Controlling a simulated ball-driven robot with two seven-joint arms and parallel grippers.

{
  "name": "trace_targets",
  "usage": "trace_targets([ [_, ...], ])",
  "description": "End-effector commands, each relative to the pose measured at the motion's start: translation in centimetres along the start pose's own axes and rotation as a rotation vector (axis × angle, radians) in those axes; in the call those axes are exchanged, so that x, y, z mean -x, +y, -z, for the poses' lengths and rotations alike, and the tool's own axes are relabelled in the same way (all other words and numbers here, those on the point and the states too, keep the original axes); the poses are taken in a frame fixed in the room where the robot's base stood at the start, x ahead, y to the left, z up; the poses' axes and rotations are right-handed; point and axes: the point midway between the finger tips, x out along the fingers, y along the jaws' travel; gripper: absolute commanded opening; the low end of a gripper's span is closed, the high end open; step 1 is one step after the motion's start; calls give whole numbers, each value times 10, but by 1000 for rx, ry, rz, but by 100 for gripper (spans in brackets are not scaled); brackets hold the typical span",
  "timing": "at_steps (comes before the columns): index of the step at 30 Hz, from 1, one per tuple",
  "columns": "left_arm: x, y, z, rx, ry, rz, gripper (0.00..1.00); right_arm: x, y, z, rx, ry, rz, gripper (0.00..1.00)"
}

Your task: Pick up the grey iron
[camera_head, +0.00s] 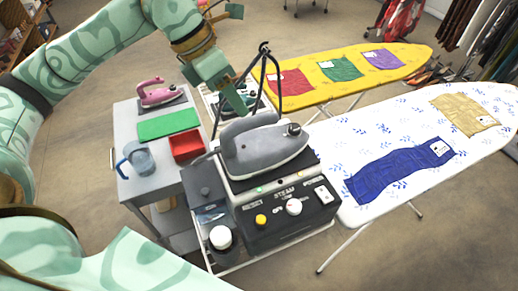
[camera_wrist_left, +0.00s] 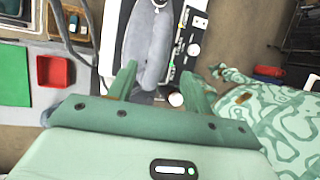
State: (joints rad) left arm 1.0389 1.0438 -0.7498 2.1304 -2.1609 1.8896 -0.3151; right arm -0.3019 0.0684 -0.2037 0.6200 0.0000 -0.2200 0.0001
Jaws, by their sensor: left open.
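The grey iron (camera_head: 262,150) rests on its stand on top of the dark steam station (camera_head: 290,215), which has a yellow button and white knobs. My left gripper (camera_head: 238,104) is above the iron's handle, toward its back left in the head view, pointing down. In the left wrist view the grey iron (camera_wrist_left: 150,42) lies beyond and between the two spread fingers of my left gripper (camera_wrist_left: 163,82). The fingers are open, and nothing shows clasped between them. The exact gap between fingers and handle is hard to tell. My right gripper is not in view.
A grey cart (camera_head: 130,180) at left holds a pink iron (camera_head: 158,92), green mat (camera_head: 168,124), red tray (camera_head: 187,146) and clear jug (camera_head: 138,158). A black hose stand (camera_head: 267,75) rises behind the iron. Yellow (camera_head: 330,62) and white (camera_head: 400,125) ironing boards stand right.

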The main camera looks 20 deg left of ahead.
Motion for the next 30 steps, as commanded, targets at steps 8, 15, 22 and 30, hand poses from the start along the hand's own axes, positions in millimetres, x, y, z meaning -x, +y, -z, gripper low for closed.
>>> trace_targets([
  [8,-47,0,0,1,0,1,50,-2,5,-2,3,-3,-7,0],
  [15,-75,4,3,2,1,4,50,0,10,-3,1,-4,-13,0],
  [22,-101,5,3,1,-2,1,50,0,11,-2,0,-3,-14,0],
  [30,-102,6,3,1,-2,-1,34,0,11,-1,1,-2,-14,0],
])
